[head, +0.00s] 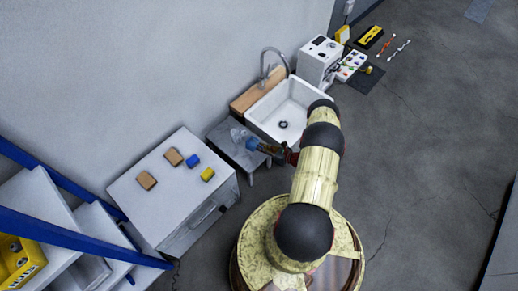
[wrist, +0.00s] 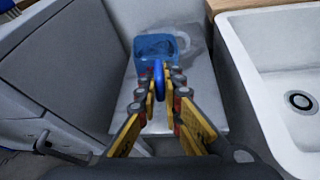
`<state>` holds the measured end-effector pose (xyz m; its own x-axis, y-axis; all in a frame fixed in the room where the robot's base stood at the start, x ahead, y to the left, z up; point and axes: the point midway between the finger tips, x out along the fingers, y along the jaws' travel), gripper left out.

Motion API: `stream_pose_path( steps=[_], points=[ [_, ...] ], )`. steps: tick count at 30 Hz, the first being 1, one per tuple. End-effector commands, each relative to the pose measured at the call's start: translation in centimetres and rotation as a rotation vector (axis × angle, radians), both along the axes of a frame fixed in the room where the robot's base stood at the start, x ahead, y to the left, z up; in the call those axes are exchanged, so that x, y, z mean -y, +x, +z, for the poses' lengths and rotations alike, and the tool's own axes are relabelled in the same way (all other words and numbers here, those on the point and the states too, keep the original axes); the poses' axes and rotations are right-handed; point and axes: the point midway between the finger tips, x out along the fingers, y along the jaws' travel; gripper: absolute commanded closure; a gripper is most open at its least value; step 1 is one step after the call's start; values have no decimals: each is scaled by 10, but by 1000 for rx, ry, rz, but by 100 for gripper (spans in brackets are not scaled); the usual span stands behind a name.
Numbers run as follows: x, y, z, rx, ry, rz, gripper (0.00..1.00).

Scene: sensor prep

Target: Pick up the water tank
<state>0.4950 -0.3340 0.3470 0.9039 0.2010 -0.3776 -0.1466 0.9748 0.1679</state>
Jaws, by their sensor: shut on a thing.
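The water tank (wrist: 153,47) is a see-through blue container with a blue handle, seen at the top middle of the wrist view. My gripper (wrist: 160,84) has its yellow fingers closed on the blue handle, which stands upright between the fingertips.
The grey stand (head: 222,136) fits closely between a white cabinet (head: 170,205) and a white sink (head: 299,105). Small brown, blue and yellow blocks lie on the cabinet. A white machine (head: 318,61) stands beyond the sink. Open floor (head: 420,170) lies to the right.

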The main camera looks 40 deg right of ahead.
Motion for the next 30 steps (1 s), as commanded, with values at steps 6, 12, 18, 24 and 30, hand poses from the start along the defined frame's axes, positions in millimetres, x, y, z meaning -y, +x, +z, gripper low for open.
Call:
stream_pose_path(
  steps=[6, 12, 18, 24, 30],
  points=[
    [7, -16, 23, 1, 0, -1, 100],
    [15, -37, 33, 0, 0, -3, 100],
    [22, -56, 42, 1, 0, -2, 100],
    [28, -73, 50, 1, 0, -2, 100],
    [33, -86, 56, 1, -1, -2, 100]
  ],
)
